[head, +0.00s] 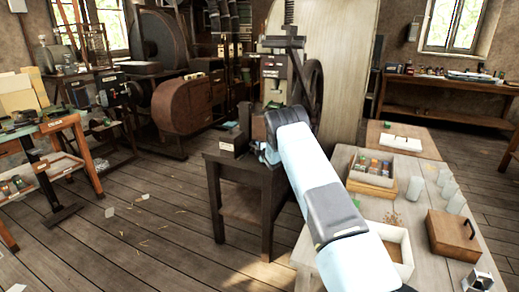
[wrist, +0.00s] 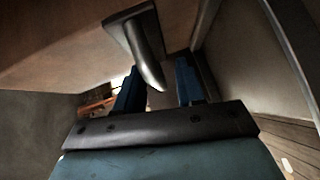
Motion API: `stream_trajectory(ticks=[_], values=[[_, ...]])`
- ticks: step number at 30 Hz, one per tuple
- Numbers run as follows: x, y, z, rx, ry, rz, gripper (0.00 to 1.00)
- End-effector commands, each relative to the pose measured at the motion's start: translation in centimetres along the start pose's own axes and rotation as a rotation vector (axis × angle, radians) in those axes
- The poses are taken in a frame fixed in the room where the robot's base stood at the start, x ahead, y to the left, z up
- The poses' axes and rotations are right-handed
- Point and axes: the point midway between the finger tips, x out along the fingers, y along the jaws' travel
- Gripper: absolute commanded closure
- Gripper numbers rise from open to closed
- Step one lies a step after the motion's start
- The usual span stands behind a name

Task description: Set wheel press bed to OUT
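The wheel press (head: 284,44) stands at the middle of the head view, with a tall toothed column and a dark spoked handwheel (head: 307,90) on its right side. My arm covers much of its lower part, and I cannot make out the bed or its position. My gripper (wrist: 158,72) is low at the press; in the head view it is mostly hidden behind my arm. In the wrist view its two blue fingers are apart. A curved grey metal handle (wrist: 146,55) hangs from a brown surface, its tip between the fingers in the picture. I cannot tell if they touch.
A dark wooden stand (head: 243,172) is below the press. A light worktable (head: 407,216) with boxes and jars is close on the right of my arm. A tall pale panel (head: 343,75) rises behind the wheel. Open plank floor (head: 150,235) lies to the left.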

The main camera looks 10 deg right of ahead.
Motion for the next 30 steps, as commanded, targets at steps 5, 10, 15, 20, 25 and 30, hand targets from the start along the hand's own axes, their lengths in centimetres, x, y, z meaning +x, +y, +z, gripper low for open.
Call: stream_trajectory(ticks=[5,10,15,20,25,30], values=[[0.5,0.01,0.02,0.0,-0.001,0.0,0.62],[0.53,0.02,0.03,0.0,-0.001,0.0,0.62],[0.52,0.03,0.03,0.0,-0.001,0.0,0.71],[0.51,0.01,0.04,0.0,-0.001,0.0,0.87],[0.49,-0.08,0.05,0.0,-0.001,-0.002,1.0],[0.48,-0.16,0.07,0.0,-0.001,-0.003,1.0]])
